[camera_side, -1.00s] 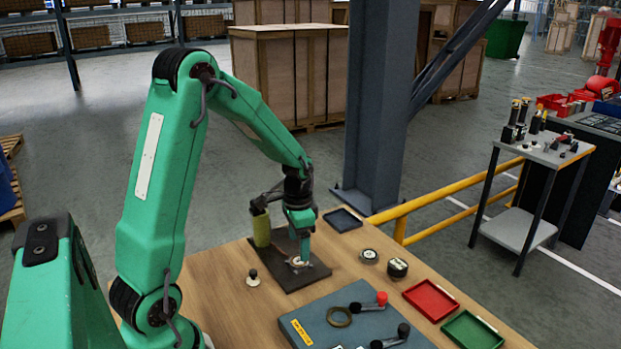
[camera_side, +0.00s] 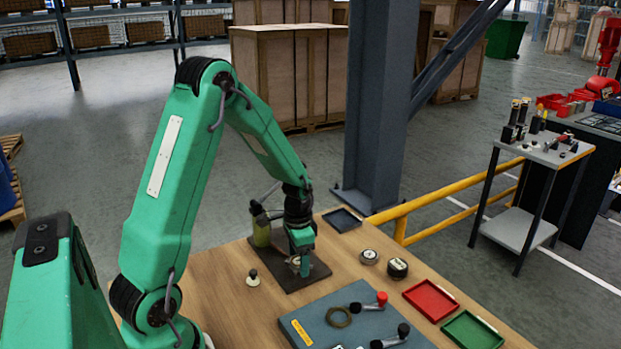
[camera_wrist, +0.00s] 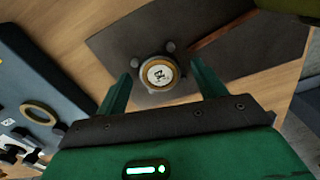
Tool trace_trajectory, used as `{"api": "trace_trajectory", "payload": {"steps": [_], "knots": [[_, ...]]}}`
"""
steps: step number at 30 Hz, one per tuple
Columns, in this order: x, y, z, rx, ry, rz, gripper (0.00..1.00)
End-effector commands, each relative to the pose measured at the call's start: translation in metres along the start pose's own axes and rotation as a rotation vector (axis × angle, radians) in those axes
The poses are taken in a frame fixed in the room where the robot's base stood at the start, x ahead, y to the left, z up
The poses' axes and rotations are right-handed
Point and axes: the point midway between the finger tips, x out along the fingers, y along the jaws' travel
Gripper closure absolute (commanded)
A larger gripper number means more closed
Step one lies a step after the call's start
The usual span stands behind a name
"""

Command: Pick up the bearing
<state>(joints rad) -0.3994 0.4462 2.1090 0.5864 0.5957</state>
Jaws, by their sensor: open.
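A round part with a gold rim and a white, dark-marked face, which looks like the bearing (camera_wrist: 158,73), sits among several small dark knobs on a dark plate (camera_wrist: 120,38). The plate also shows in the side view (camera_side: 318,271), where my gripper mostly hides the round part. My gripper (camera_wrist: 160,70) is open and empty. In the wrist view its two green fingers stand apart, one to each side of the round part. In the side view my gripper (camera_side: 303,272) points down, low over the plate. I cannot tell whether the fingers touch the part.
A white disc with a black knob (camera_side: 253,278) lies left of the plate. A blue-grey slab (camera_side: 318,330) with a brass ring (camera_side: 338,317), a red tray (camera_side: 430,300) and a green tray (camera_side: 471,331) lie in front and right.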

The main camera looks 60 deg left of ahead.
Motion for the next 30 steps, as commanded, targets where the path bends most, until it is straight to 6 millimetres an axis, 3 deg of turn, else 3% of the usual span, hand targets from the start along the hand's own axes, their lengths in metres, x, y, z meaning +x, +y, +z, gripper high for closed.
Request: {"api": "trace_trajectory", "payload": {"steps": [2,10,23,30], "knots": [[0.000,0.000,0.000,0.000,0.000,0.000,0.30],[0.000,0.000,0.000,0.000,0.000,0.000,0.81],[-0.005,0.000,-0.001,0.000,0.001,-0.001,0.81],[-0.024,-0.001,-0.001,0.000,0.003,-0.002,0.81]]}}
